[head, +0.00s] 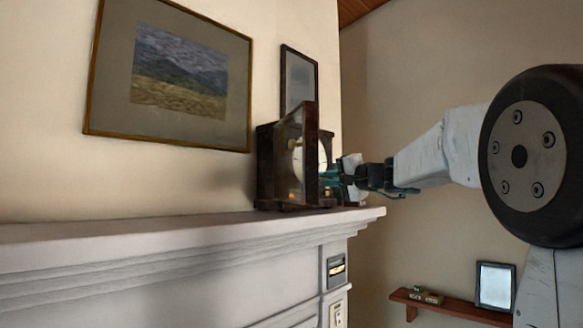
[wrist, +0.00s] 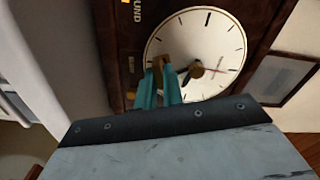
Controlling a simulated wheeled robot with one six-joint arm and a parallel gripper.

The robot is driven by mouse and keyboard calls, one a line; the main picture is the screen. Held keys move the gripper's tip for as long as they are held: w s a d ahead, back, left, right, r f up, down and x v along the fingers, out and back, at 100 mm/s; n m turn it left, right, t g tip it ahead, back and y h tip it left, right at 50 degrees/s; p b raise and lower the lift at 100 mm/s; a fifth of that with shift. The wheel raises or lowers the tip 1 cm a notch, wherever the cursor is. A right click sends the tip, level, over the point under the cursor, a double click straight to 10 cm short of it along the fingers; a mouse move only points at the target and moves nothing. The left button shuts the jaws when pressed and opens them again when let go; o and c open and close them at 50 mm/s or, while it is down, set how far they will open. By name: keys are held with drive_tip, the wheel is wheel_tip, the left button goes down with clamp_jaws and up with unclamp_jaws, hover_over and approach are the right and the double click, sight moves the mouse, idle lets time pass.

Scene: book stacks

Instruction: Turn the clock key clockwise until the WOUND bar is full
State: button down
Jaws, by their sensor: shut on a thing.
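The clock (head: 266,165) is a dark wooden case on the mantel, its framed door (head: 309,155) swung open. In the head view my gripper (head: 330,178) reaches the clock front from the right. The partly cut-off WOUND label (wrist: 137,10) stands beside the dial, with small amber marks (wrist: 131,65) below it; how full the bar is cannot be told.
The open door stands close to my gripper on its near side. The pale mantel shelf (head: 150,232) is bare left of the clock. Framed pictures (head: 180,75) hang on the wall behind. A low wooden shelf (head: 455,309) with a small frame (head: 494,285) is at lower right.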

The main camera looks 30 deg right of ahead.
drive_tip(key=shift+w+f+m, duration=0.15)
drive_tip(key=shift+f+m, duration=0.05)
drive_tip(key=shift+m, duration=0.8)
drive_tip(key=m, duration=0.4)
drive_tip(key=shift+f, duration=0.1)
drive_tip(key=m, duration=0.4)
drive_tip(key=shift+w, duration=0.1)
drive_tip(key=c, duration=1.6)
unclamp_jaws()
drive_tip(key=shift+w, duration=0.15)
drive_tip(key=shift+o, duration=0.2)
